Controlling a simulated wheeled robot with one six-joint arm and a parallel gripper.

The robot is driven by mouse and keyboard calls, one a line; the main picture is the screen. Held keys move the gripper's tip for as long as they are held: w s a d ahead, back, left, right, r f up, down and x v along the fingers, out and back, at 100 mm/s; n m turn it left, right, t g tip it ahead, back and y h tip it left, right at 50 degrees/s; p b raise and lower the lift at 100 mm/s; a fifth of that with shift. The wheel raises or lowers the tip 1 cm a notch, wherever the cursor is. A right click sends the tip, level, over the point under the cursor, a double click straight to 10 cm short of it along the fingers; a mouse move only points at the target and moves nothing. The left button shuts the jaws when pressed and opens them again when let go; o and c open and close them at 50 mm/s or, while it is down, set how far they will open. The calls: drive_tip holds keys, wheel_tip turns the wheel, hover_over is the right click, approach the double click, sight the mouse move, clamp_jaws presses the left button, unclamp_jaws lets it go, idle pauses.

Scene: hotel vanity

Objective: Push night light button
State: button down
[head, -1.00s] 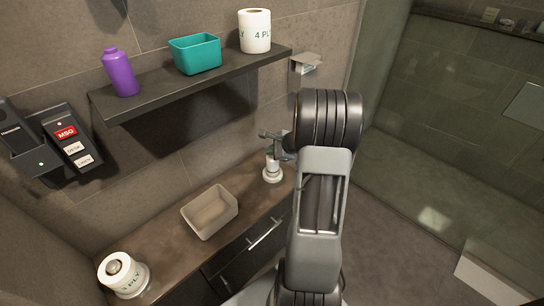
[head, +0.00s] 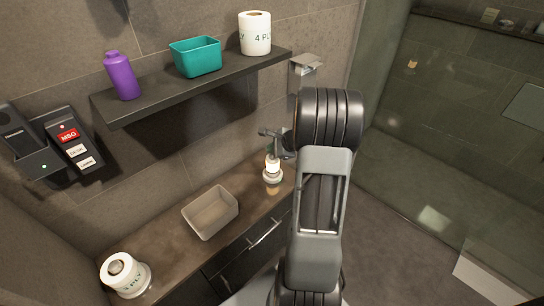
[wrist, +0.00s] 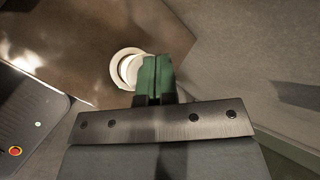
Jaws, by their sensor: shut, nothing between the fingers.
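The night light (head: 272,168) is a small white round lamp standing upright on the vanity counter, near its right end. Its body glows warm and bright. It also shows in the wrist view (wrist: 124,66) as a pale disc with a bright centre. My gripper (head: 272,150) is shut and empty, pointing down at the top of the night light. In the wrist view its green fingertips (wrist: 156,66) are together and cover the right part of the lamp. The button is hidden, and I cannot tell whether the tips touch it.
A beige bin (head: 210,212) and a paper roll (head: 125,275) stand on the counter (head: 165,233) to the left. The shelf (head: 200,82) above holds a purple bottle (head: 120,76), teal box (head: 195,56) and another roll (head: 255,34). A glass partition (head: 450,130) is right.

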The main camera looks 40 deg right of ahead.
sight(272, 158)
wheel_tip(272, 158, up, 6)
drive_tip(key=p, duration=0.4)
drive_tip(key=shift+f, duration=0.1)
idle(0.4)
drive_tip(key=s+a+r+n+g+p, duration=0.35)
drive_tip(key=s+a+n+g, duration=0.25)
drive_tip(key=s+a+n, duration=0.5)
drive_tip(key=s+a+r+n+h+p, duration=0.1)
drive_tip(key=s+a+r+n+p, duration=0.1)
drive_tip(key=a+r+n, duration=0.4)
drive_tip(key=s+a+r+n+t+h+p, duration=0.1)
drive_tip(key=s+a+r+n+h+p, duration=0.1)
drive_tip(key=s+a+r+n, duration=0.3)
wheel_tip(272, 158, up, 4)
drive_tip(key=shift+a+r+n+p, duration=0.15)
drive_tip(key=shift+a+n+p, duration=0.45)
drive_tip(key=shift+a+p, duration=0.25)
